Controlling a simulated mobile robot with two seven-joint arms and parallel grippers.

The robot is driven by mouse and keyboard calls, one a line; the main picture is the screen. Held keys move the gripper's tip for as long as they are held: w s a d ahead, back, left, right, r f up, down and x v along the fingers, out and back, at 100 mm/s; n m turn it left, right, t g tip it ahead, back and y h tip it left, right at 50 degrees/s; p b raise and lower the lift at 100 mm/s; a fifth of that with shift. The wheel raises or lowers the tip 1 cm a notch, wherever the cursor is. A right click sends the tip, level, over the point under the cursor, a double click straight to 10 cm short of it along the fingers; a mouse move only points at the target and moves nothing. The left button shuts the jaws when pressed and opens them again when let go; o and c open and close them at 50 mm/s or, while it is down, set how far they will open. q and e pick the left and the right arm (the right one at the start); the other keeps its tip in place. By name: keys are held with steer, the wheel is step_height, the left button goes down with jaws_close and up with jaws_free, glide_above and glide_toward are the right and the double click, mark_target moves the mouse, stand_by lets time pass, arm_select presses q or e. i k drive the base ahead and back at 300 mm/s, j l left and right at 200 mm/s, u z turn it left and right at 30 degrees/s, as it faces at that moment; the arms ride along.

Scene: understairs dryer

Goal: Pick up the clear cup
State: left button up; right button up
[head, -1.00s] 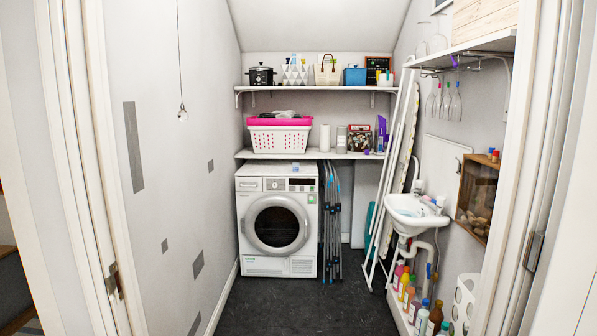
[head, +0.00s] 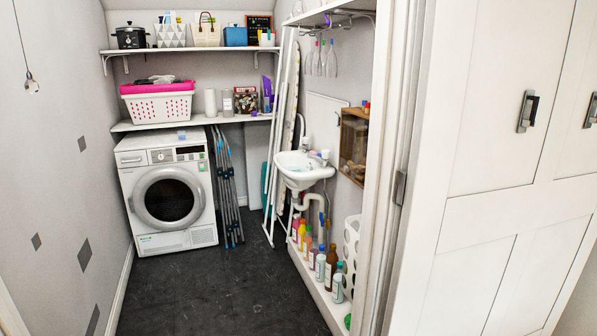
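I cannot tell for sure which thing is the clear cup. A small see-through upright container (head: 227,103) stands on the lower back shelf (head: 150,124), between a white cylinder (head: 210,102) and a dark printed box (head: 246,100). It is small in the head view, so its shape is hard to read. Neither of my grippers is in view.
A dryer (head: 168,195) stands below the shelves. A sink (head: 303,168), a leaning ironing board (head: 288,110) and several bottles (head: 321,265) line the right side. A white door (head: 480,230) and frame fill the right. The dark floor (head: 215,290) in the middle is clear.

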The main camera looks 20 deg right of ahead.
mark_target(181, 134)
steer(key=i+u, duration=0.1)
steer(key=i, duration=2.85)
steer(key=i+z, duration=0.2)
steer(key=i, duration=0.45)
steer(key=i+j+z, duration=0.2)
steer(key=i, duration=0.45)
